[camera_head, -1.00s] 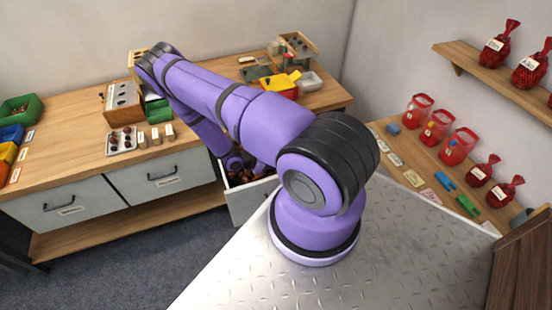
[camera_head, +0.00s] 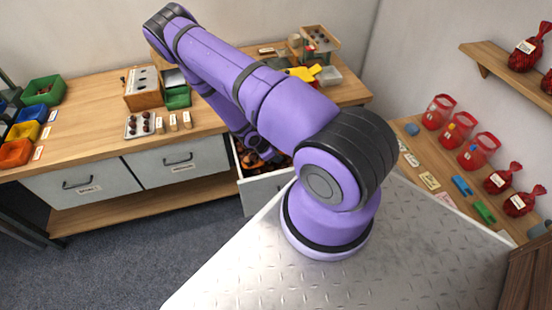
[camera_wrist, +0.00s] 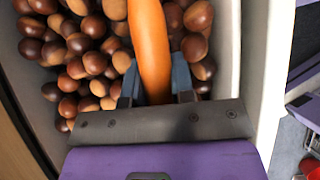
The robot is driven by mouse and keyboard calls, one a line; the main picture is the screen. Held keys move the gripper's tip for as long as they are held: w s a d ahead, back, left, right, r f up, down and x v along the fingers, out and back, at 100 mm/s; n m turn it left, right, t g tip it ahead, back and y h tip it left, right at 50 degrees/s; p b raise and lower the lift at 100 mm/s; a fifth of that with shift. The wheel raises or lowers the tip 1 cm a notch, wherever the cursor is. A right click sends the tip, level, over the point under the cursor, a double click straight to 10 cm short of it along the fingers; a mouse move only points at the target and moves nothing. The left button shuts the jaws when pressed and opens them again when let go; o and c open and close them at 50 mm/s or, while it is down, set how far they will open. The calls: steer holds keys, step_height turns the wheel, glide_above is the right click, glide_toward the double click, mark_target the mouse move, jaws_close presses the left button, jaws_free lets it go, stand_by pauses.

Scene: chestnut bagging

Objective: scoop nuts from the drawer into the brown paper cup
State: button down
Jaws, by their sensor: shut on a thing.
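The open drawer (camera_head: 266,187) is full of brown nuts and shows below the counter, partly hidden by my arm. In the wrist view the nuts (camera_wrist: 88,60) lie in a pile inside the pale drawer walls (camera_wrist: 228,60). My gripper (camera_wrist: 154,82) is over the drawer and shut on an orange handle (camera_wrist: 149,45), which points away from me over the nuts. The far end of the handle is out of frame, so I cannot see a scoop bowl or whether it holds nuts. I cannot make out the brown paper cup in either view.
A side shelf at right holds red containers (camera_head: 479,151). Closed drawers (camera_head: 180,160) are left of the open one.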

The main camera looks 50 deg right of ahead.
steer(key=shift+s+d+r+y, duration=0.15)
steer(key=shift+d+r+y, duration=0.05)
steer(key=shift+r, duration=0.4)
steer(key=shift+s+d+r+y, duration=0.15)
steer(key=shift+r+y, duration=0.05)
steer(key=shift+r, duration=0.4)
steer(key=shift+d+r+t, duration=0.1)
steer(key=shift+r+t, duration=0.2)
steer(key=shift+w, duration=0.1)
